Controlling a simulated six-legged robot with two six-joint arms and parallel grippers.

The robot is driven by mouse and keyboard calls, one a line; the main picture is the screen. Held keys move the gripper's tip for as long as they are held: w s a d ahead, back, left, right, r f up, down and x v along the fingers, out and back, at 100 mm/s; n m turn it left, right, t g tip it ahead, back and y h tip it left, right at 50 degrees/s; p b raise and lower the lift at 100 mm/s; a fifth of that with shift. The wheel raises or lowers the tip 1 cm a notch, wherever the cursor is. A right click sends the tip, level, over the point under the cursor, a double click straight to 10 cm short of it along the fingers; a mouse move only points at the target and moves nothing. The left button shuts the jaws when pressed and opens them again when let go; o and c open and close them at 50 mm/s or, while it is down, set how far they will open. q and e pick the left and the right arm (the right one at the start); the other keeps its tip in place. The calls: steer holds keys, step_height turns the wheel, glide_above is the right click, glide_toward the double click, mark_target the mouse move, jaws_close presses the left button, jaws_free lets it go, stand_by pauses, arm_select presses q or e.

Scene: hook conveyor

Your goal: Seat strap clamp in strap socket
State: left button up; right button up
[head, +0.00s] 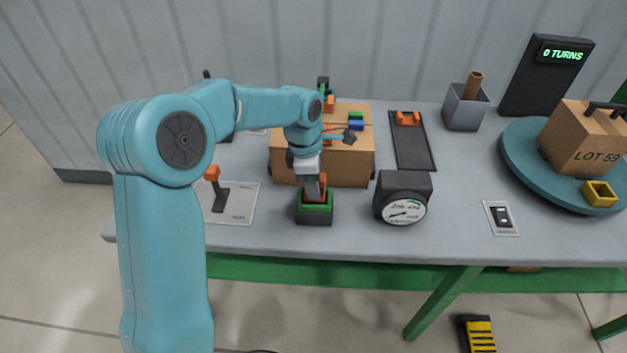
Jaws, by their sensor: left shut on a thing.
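My left gripper (314,188) points down in front of the cardboard box and is shut on an orange piece (318,196), which appears to be the strap clamp. The orange piece is at the opening of a dark block with a green rim (314,208), which appears to be the strap socket. The gripper hides part of both, so I cannot tell how deep the clamp sits. My right gripper is not in view.
The cardboard box (353,166) stands right behind the socket. A dial gauge (404,211) is close to the right. A lever with an orange top (218,194) stands to the left. A turntable (519,166) carrying a box (580,142) is far right.

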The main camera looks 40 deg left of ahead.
arm_select(q)
steer(key=shift+f+b, duration=0.45)
steer(key=shift+f, duration=0.2)
steer(key=o, duration=1.2)
step_height(320, 180, up, 16)
steer(key=s+a, duration=0.1)
steer(key=shift+a, duration=0.4)
steer(key=shift+s+r, duration=0.1)
steer(key=shift+s, duration=0.05)
